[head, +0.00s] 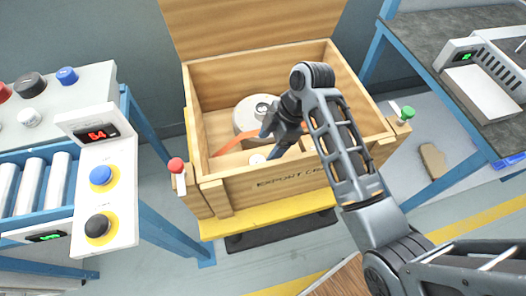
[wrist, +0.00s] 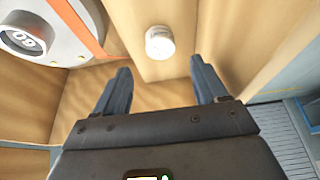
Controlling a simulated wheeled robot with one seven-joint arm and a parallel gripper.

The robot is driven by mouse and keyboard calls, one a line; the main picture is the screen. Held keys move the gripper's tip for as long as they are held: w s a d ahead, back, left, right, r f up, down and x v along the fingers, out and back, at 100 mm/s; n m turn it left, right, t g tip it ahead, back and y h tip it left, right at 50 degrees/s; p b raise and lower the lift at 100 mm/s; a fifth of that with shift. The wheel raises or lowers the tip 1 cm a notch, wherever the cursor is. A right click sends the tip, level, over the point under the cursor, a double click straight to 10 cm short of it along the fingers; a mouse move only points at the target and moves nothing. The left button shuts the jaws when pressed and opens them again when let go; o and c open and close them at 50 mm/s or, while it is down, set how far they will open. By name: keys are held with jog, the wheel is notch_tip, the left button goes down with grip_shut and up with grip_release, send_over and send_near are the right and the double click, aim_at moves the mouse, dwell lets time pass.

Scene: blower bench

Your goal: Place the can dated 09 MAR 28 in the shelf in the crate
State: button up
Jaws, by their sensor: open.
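The wooden crate (head: 250,185) stands open in the middle of the head view. My gripper (head: 272,143) reaches down inside it, open and empty. In the wrist view, my gripper (wrist: 159,66) has its two fingers spread apart. A small white can (wrist: 160,42) sits on a wooden ledge (wrist: 145,15) just beyond the fingertips, roughly between them; its print is too small to read. It also shows in the head view (head: 257,158), below my gripper. I cannot tell whether the fingers touch it.
A large pale round thing (head: 243,118) lies in the crate with an orange strap (head: 222,141); a round top on it (wrist: 25,38) bears digits, "60" or "09" by orientation. Crate walls surround my gripper. A roller bench (head: 35,185) stands left, another table (head: 440,75) right.

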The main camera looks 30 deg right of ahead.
jog(key=shift+v, duration=2.15)
